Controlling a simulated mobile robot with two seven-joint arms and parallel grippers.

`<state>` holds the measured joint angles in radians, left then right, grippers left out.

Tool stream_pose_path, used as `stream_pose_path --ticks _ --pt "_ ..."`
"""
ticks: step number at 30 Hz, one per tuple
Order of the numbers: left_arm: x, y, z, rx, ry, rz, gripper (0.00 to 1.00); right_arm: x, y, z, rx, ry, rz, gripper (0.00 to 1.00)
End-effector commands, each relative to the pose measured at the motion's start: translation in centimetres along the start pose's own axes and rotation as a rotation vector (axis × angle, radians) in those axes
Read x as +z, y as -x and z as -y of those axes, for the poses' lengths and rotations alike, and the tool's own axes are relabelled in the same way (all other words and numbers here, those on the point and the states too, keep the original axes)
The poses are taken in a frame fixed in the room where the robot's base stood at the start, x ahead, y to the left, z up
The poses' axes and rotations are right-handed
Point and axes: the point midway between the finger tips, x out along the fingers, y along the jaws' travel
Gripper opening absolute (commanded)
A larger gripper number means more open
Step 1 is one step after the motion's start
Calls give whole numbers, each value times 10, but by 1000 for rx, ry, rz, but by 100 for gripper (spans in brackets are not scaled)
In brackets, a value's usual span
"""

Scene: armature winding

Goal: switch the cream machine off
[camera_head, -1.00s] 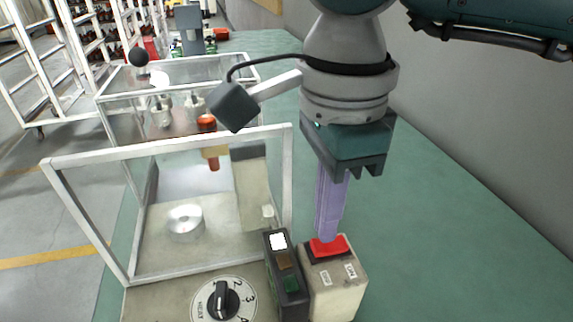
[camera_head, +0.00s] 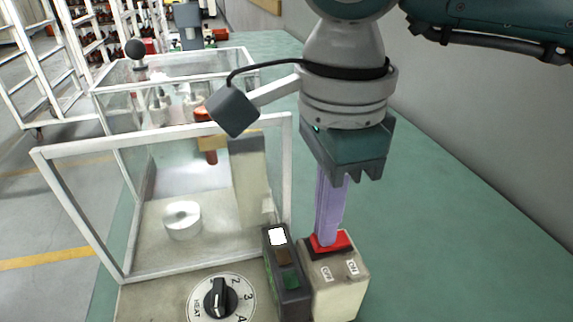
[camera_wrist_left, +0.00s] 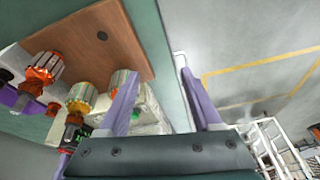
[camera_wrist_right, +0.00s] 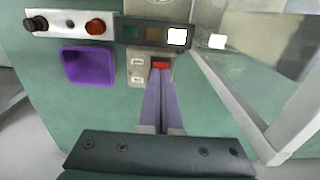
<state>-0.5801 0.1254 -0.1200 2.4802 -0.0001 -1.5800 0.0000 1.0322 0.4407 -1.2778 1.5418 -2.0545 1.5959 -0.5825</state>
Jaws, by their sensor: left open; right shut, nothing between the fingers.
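The cream machine has a dial marked HEAT (camera_head: 221,298) and a clear guard in a pale frame (camera_head: 150,146). At its right corner is a cream switch box (camera_head: 336,292) with a red rocker switch (camera_head: 344,241) and two small labels. My right gripper (camera_head: 327,243) is shut and empty, pointing down with its tips at the red switch, partly covering it. The right wrist view shows the tips at the switch (camera_wrist_right: 160,65); contact is hard to tell. My left gripper (camera_wrist_left: 158,74) is open and empty in its wrist view, away from the switch.
A dark lamp panel (camera_head: 286,273) beside the switch box shows a bright white lamp (camera_head: 277,236) and dim amber and green ones. A purple tray (camera_wrist_right: 89,65) shows in the right wrist view. A brown board (camera_wrist_left: 103,38) with several armatures lies near my left gripper.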

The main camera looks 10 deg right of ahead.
Motion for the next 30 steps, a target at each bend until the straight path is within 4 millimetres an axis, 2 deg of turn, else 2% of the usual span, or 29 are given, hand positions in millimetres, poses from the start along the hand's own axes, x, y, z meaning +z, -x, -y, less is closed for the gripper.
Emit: stream_pose_path --ticks 9,14,30 --pt "2 -5 0 0 0 0 66 0 -6 0 0 -1 -1 0" --pt "0 -2 -1 2 3 0 66 0 -1 0 0 0 0 0" --pt "-10 28 -1 7 9 -1 66 0 46 0 -1 -1 0 0"
